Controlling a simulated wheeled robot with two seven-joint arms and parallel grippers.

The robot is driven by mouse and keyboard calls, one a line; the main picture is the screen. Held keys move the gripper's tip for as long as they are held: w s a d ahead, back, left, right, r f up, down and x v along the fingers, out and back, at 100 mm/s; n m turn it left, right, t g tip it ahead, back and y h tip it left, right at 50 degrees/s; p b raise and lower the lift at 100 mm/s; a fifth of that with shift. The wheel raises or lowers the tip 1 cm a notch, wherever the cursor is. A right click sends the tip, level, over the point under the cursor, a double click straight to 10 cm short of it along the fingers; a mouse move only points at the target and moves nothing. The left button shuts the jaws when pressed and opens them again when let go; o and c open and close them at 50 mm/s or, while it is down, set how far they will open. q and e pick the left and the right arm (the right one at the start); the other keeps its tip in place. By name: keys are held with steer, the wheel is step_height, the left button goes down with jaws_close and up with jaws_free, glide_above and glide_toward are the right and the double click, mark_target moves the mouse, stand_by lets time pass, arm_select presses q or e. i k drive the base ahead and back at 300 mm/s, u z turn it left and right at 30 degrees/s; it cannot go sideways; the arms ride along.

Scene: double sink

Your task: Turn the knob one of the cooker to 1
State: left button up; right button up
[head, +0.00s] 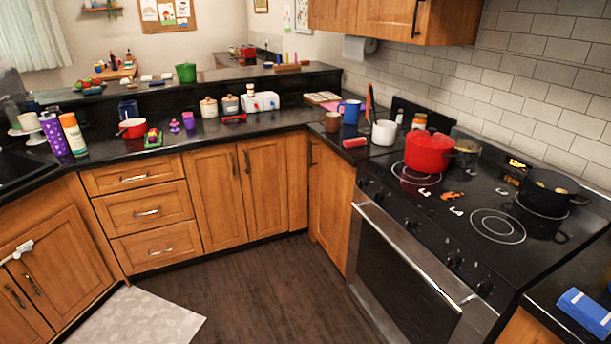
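The cooker (405,262) stands on the right, black with a silver oven handle (412,255). Several small dark knobs run in a row along its front panel, one of them near the right end (485,289). Which of them is knob one, and where each points, is too small and dark to tell. Neither of my grippers is in view.
Wooden cabinets (150,215) and a black counter (245,128) with cups, jars and bottles line the left and back. A blue cloth (586,310) lies on the counter right of the cooker. The dark floor (262,290) before the cooker is clear, with a pale rug (140,318) at left.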

mark_target(363, 182)
steer(key=u, duration=0.75)
steer(key=i, duration=1.9)
steer(key=z, duration=0.7)
steer(key=i, duration=1.25)
steer(key=z, duration=1.2)
steer(key=i, duration=0.15)
steer(key=z, duration=0.15)
